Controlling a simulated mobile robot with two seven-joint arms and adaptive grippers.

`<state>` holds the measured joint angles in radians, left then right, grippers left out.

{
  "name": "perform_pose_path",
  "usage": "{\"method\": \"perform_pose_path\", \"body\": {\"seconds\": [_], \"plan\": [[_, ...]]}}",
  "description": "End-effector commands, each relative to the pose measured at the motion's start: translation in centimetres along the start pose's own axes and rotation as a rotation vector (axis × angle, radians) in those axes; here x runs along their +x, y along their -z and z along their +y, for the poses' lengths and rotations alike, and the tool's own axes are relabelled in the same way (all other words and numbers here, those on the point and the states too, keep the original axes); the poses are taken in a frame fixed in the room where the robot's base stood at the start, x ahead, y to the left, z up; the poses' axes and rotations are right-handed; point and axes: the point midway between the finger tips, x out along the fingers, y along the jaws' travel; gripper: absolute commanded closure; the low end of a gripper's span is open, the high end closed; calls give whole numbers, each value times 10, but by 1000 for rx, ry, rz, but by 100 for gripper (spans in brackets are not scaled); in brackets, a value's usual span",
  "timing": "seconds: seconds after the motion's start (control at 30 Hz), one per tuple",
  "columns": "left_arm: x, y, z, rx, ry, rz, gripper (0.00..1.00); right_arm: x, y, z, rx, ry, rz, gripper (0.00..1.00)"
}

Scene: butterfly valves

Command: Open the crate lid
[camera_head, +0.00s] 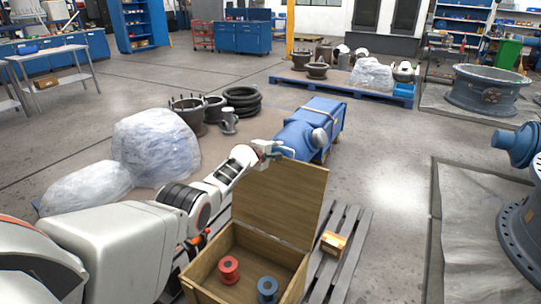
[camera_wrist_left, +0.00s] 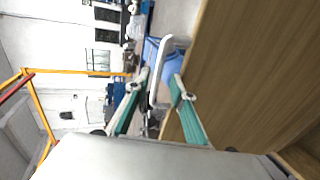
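The wooden crate (camera_head: 208,272) stands open at the bottom centre of the head view. Its lid (camera_head: 280,200) is raised, roughly upright and tilted back. A red spool (camera_head: 228,270) and a blue spool (camera_head: 267,290) are inside. My left gripper (camera_head: 268,150) is at the lid's top left edge. In the left wrist view, its teal fingers (camera_wrist_left: 160,84) are spread apart. A light grey handle (camera_wrist_left: 163,52) at the lid's edge reaches between them, with gaps visible; contact cannot be told. The lid's wood (camera_wrist_left: 245,70) fills the right side there. My right gripper is not in view.
The crate stands on a slatted pallet (camera_head: 350,270) with a small wooden box (camera_head: 333,243) on it. A long blue machine part (camera_head: 310,128) lies close behind the lid. Plastic-wrapped bundles (camera_head: 155,147) stand left, behind my arm. Open floor (camera_head: 385,190) lies to the right.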

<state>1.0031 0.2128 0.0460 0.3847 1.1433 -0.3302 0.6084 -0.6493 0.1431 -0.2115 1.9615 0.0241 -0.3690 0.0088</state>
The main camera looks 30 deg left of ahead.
Motion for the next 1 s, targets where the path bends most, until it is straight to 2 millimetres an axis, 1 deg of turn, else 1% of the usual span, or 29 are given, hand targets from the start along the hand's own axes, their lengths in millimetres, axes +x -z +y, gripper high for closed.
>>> {"method": "perform_pose_path", "body": {"seconds": [0.2, 0.47, 0.77, 1.0], "plan": [[-5, 5, 0, 7, -1, 4, 76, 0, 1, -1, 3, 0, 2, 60], [-16, 0, -2, 3, -2, -1, 76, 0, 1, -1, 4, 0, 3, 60], [-40, 0, -10, 1, -1, 0, 76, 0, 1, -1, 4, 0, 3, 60], [-66, 0, -19, 1, -1, 1, 76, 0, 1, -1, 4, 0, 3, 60]]}}
